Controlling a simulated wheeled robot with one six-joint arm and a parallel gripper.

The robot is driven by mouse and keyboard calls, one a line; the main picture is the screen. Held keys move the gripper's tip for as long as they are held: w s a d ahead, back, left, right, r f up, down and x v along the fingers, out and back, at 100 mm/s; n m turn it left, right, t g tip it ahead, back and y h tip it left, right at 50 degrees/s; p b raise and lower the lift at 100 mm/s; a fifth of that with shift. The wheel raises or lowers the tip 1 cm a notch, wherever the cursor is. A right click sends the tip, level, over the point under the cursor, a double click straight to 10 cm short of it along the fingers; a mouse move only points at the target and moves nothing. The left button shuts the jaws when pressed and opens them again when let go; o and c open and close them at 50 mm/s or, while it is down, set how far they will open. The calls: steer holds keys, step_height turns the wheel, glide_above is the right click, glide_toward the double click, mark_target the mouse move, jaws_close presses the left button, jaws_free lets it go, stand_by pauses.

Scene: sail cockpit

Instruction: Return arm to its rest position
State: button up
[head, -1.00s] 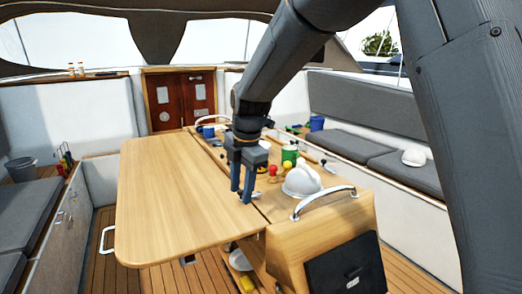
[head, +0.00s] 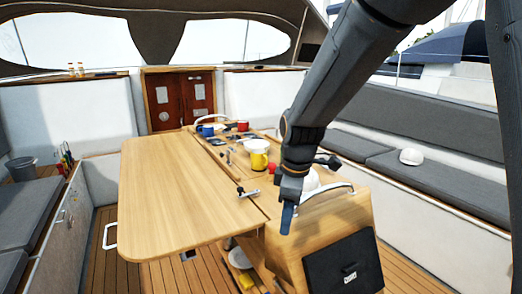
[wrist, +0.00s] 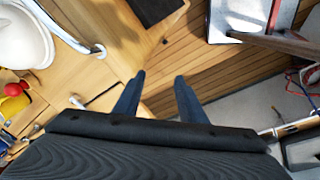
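My gripper (head: 287,218) hangs down in front of the table's right end, beside the wooden end panel. In the wrist view my gripper (wrist: 159,76) shows two dark fingers set apart with nothing between them, so it is open and empty. My arm rises from it to the top right of the head view, bent and not folded away.
The table (head: 180,190) carries a yellow mug (head: 259,160), a red mug (head: 242,126), a metal fitting (head: 247,192) and a partly hidden white helmet (head: 312,180). A steel handrail (head: 325,190) is close by my gripper. The table's left leaf is clear.

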steer(key=s+d+f+m, duration=0.3)
steer(key=s+d+m, duration=0.3)
steer(key=s+m, duration=0.1)
steer(key=s+d+f+m, duration=0.3)
steer(key=s+d+m, duration=0.3)
steer(key=s+m, duration=0.2)
steer(key=shift+s+d+f+h, duration=0.15)
steer(key=shift+d+h, duration=0.15)
steer(key=shift+h, duration=0.1)
